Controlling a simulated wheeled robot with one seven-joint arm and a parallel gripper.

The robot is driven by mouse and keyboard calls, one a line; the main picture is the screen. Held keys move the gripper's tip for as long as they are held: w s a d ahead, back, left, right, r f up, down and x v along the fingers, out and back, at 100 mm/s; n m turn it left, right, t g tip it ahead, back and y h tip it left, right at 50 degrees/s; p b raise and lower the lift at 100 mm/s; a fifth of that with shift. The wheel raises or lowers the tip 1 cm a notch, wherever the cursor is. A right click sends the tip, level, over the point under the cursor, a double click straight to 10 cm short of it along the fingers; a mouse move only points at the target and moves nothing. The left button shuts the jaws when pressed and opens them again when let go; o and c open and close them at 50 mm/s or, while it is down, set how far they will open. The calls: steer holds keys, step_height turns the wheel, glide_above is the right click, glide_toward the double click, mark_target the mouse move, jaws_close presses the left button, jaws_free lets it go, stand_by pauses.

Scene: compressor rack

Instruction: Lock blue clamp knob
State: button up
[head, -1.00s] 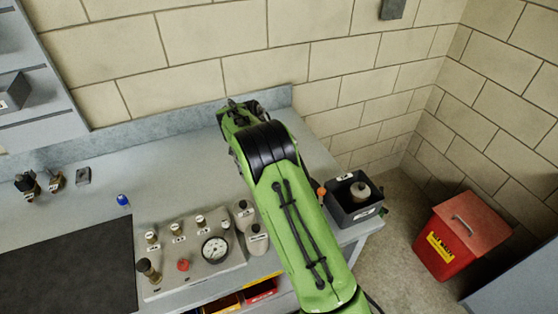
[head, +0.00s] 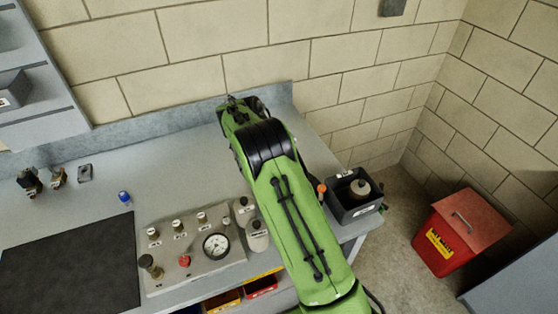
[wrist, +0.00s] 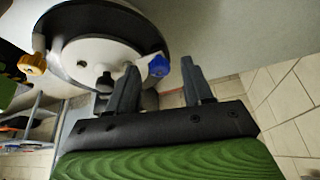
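The blue clamp knob (wrist: 158,66) shows in the wrist view at the right edge of a round white-faced part with a black rim (wrist: 98,52). An orange knob (wrist: 33,63) sits at the opposite edge. My gripper (wrist: 158,64) is open, one finger on each side of the blue knob, close to it. I cannot tell whether a finger touches it. In the head view my green arm reaches over the bench to its back right corner and hides the gripper's fingers and the blue clamp knob.
A panel with a gauge (head: 216,245) and several knobs stands on the bench left of my arm. A small blue item (head: 124,197) lies near a dark mat (head: 70,265). A dark bin (head: 354,207) stands right of my arm. A red container (head: 446,235) stands on the floor.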

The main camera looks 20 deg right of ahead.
steer(key=p+v, duration=0.5)
steer(key=v, duration=1)
steer(key=shift+r, duration=0.35)
steer(key=shift+a, duration=0.15)
steer(key=s+d+r+n+t+y, duration=0.25)
steer(key=s+r+n, duration=0.55)
steer(key=s+r, duration=0.45)
steer(key=s+a+f+n+t+y, duration=0.1)
steer(key=s+a+f+n+t, duration=0.1)
steer(key=s+n, duration=0.4)
steer(key=s+a+f+n+t+y, duration=0.1)
steer(key=s+a+n, duration=0.3)
steer(key=s, duration=1.1)
steer(key=shift+s+f+n+t, duration=0.45)
steer(key=shift+n+t, duration=0.1)
steer(key=shift+n, duration=0.65)
